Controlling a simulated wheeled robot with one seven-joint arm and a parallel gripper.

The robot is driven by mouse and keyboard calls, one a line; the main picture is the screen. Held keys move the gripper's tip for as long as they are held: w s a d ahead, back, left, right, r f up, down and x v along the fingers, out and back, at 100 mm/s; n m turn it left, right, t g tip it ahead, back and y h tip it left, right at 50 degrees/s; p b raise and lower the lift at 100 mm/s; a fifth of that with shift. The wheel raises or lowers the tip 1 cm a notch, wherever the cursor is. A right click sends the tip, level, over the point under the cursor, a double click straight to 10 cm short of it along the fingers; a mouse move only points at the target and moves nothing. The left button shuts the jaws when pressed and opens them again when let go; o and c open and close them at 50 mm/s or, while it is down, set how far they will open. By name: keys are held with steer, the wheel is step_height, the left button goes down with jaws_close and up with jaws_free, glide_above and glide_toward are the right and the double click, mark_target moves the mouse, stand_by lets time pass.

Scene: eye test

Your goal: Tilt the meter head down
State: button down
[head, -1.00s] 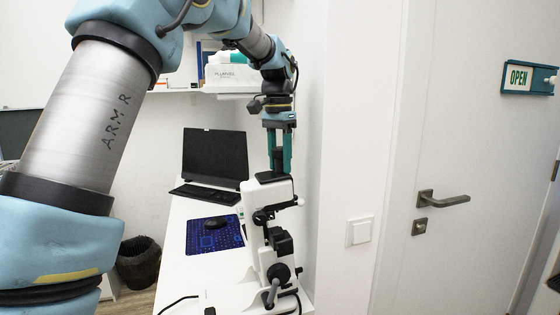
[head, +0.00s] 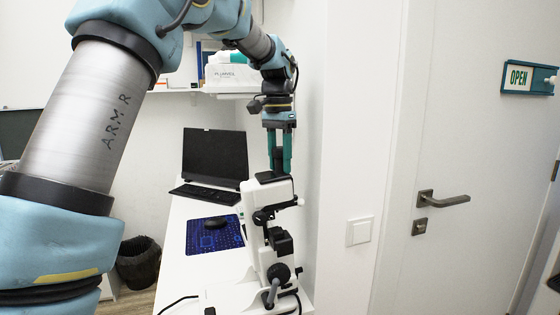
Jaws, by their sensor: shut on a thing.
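The meter (head: 256,230), a white instrument with black parts, stands upright on the front end of the white desk. Its head (head: 266,188) is the white top part with a dark upper face. My gripper (head: 279,168) points straight down above the head, with its teal fingers on a dark piece at the top of the head. The fingers look closed on this dark piece. The exact contact is small and partly hidden by the fingers.
A wall and a light switch (head: 360,231) are close on the right. A shelf (head: 222,92) hangs behind.

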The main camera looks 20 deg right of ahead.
steer(key=w+a+f+h+b, duration=0.1)
steer(key=a+f+h+b, duration=0.1)
steer(key=a+h+b, duration=0.2)
steer(key=w+a+f+g+h+b, duration=0.1)
steer(key=a+h+b, duration=0.3)
steer(key=a+b, duration=0.7)
steer(key=shift+w+a+f, duration=0.5)
steer(key=shift+a+f, duration=0.35)
steer(key=shift+a, duration=3.75)
steer(key=shift+a+f, duration=0.1)
